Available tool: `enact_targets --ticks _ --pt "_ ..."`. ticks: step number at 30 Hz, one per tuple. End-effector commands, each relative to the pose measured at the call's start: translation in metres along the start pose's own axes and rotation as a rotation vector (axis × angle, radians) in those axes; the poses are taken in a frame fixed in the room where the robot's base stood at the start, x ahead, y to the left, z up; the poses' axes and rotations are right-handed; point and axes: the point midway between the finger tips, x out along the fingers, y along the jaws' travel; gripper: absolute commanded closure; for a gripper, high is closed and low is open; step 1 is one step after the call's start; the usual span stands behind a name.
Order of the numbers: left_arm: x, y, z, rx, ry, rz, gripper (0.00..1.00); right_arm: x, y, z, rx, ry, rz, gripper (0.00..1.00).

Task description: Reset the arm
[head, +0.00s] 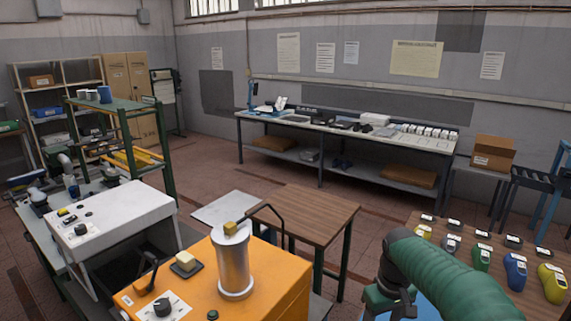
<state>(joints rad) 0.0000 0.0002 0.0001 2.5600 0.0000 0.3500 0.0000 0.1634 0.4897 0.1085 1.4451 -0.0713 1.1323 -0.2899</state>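My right arm comes in at the bottom right in a green ribbed sleeve and bends downward. Its dark green end, my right gripper (388,298), is low in the picture, and its fingers cannot be made out. A light blue surface shows just below it. My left arm and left gripper are not in view.
An orange machine (200,275) with a metal cylinder (233,262) stands front centre. A white control box (105,225) is at the left. A brown wooden table (310,215) stands in the middle. A long bench (350,130) lines the back wall.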

Motion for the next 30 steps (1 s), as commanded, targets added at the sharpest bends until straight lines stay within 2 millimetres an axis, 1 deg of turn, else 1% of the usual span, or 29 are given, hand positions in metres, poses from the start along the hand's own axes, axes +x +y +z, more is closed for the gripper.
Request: enact_targets --ticks 1,5,8,9,12,15,18,19,30 --pt "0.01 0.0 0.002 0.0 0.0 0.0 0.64 0.017 -0.012 0.015 0.015 0.011 0.005 0.42" --pt "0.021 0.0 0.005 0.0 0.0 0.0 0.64 0.052 -0.04 0.057 0.072 0.052 0.011 0.42" --pt "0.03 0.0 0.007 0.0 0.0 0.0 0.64 0.079 -0.06 0.095 0.121 0.084 0.012 0.42" --pt "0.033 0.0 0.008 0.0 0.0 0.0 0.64 0.089 -0.067 0.112 0.143 0.097 0.011 0.42" --pt "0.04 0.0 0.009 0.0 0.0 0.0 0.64 0.111 -0.084 0.151 0.193 0.126 0.007 0.42" --pt "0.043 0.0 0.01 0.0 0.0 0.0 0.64 0.125 -0.094 0.18 0.229 0.147 0.003 0.42" --pt "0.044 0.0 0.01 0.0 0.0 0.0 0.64 0.131 -0.099 0.194 0.247 0.157 0.001 0.42" --pt "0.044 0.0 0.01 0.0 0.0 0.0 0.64 0.132 -0.1 0.196 0.25 0.158 0.001 0.42" --pt "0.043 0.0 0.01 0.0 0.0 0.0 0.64 0.132 -0.1 0.197 0.251 0.157 0.0 0.42"
